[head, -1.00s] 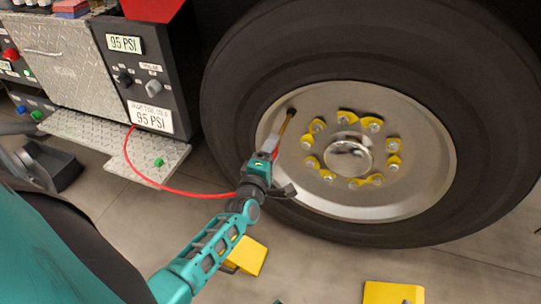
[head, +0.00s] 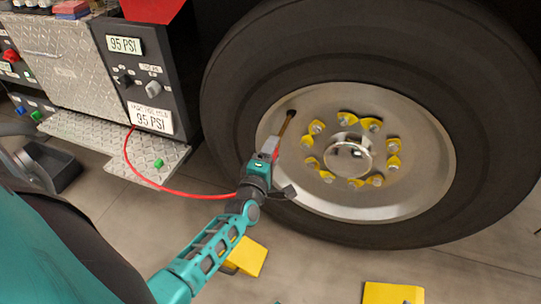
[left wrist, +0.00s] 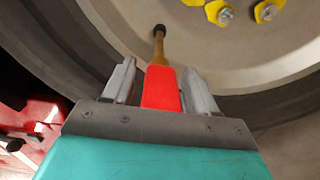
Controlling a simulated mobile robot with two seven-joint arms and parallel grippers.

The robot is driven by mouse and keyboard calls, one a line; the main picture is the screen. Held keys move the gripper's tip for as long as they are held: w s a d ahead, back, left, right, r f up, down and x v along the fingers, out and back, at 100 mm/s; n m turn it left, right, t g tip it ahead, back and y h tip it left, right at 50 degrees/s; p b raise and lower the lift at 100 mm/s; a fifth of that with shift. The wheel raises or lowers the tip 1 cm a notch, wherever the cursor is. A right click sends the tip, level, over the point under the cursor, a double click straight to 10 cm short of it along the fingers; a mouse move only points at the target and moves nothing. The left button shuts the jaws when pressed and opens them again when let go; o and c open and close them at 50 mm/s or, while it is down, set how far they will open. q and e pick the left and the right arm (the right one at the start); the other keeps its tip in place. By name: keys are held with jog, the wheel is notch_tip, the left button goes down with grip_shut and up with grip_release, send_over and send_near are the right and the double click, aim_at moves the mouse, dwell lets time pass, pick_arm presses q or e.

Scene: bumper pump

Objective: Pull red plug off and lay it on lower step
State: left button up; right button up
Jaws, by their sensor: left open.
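The red plug (left wrist: 162,88) sits at the near end of a brass stem (left wrist: 159,48) on the wheel. It lies between the two grey fingers of my left gripper (left wrist: 160,82), with a visible gap on each side. In the head view my left gripper (head: 268,147) is in front of the rim's left side, and a little of the red plug (head: 275,154) shows by its fingers. The lower step (head: 95,130) is diamond plate, left of the wheel, and mostly bare. My right gripper is not in view.
A red hose (head: 165,188) curves from the panel (head: 150,85) over the step to near my left gripper. A big tyre (head: 235,90) and yellow-marked lug nuts (head: 312,163) are close right. Yellow blocks (head: 248,257) lie on the floor.

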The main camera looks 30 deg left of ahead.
pick_arm(q)
jog(key=shift+w+a+r, duration=0.1)
jog(key=shift+w+r, duration=0.1)
jog(key=shift+r, duration=0.1)
jog(key=shift+c, duration=0.4)
grip_shut()
jog(key=shift+r, duration=0.1)
jog(key=shift+f+p+v, duration=0.25)
jog(key=shift+p+v, duration=0.25)
jog(key=shift+v, duration=0.65)
jog(key=shift+p+v, duration=0.6)
jog(key=shift+v, duration=1.3)
